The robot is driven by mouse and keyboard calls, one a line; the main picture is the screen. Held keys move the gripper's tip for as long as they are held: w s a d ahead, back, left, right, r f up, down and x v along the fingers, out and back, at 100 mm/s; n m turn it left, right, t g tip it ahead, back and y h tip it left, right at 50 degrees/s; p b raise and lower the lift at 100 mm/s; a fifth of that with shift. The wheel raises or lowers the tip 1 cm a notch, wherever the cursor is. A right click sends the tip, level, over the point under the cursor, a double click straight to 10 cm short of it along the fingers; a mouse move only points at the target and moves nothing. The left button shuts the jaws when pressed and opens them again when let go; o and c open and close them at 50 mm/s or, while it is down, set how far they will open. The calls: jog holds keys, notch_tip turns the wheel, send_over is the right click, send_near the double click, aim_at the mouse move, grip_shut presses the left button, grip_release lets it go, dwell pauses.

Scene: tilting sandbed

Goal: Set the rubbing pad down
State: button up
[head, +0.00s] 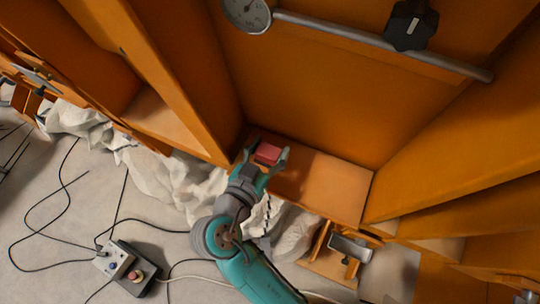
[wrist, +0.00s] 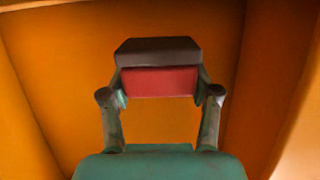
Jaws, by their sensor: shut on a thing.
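The rubbing pad (wrist: 160,82) is a block with a dark grey top layer and a red lower layer in the wrist view. In the head view the pad (head: 268,153) shows as a small red block. My gripper (wrist: 160,95) is shut on it, with one finger at each side. In the head view my gripper (head: 266,157) is over the orange shelf (head: 325,186) at the foot of the orange frame. I cannot tell whether the pad touches the shelf.
Orange walls (head: 450,145) rise around the shelf. A metal bar (head: 340,30) with a round dial (head: 246,14) and a black knob (head: 410,25) crosses above. A control box (head: 128,268) with cables lies on the floor at left. White cloth bags (head: 160,172) lie below the frame. The shelf right of my gripper is clear.

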aim_at(265, 165)
jog(key=shift+f, duration=1.75)
jog(key=shift+f, duration=0.15)
jog(key=o, duration=1.1)
jog(key=shift+o, duration=0.2)
jog(key=shift+r, duration=0.2)
jog(key=shift+v, duration=3.75)
